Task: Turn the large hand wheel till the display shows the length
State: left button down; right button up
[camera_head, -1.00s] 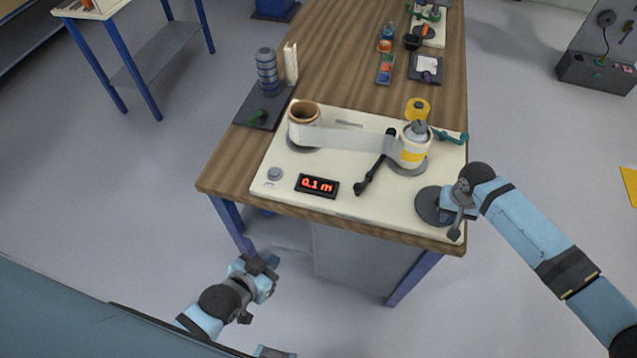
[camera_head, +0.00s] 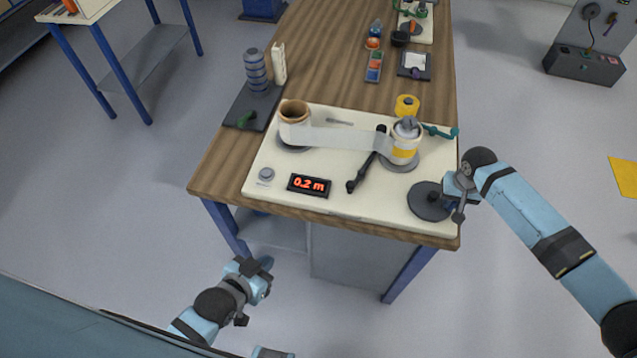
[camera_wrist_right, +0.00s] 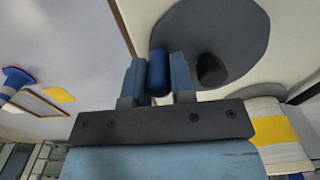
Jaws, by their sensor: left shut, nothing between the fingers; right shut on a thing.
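The large hand wheel (camera_head: 428,203) is a dark grey disc at the front right of the cream machine board (camera_head: 330,210). My right gripper (camera_head: 450,194) is at the wheel's right side. In the right wrist view my right gripper (camera_wrist_right: 159,75) is shut on the wheel's dark blue handle (camera_wrist_right: 159,72), with the wheel disc (camera_wrist_right: 215,40) behind it. The display (camera_head: 309,185) reads 0.2 m in red. Pale film runs from the brown-cored left roller (camera_head: 294,112) to the right roller (camera_head: 405,143). My left gripper (camera_head: 262,270) is shut and empty, in front of the table and below its top.
A black lever (camera_head: 366,170) stands between display and right roller. A grey button (camera_head: 266,175) is left of the display. A yellow roll (camera_head: 406,105) and a green handle (camera_head: 440,131) are behind the right roller. Blue-grey stacked rolls (camera_head: 257,70) stand at the left edge.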

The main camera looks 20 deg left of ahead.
jog(key=shift+w+b, duration=0.35)
jog(key=shift+w, duration=0.8)
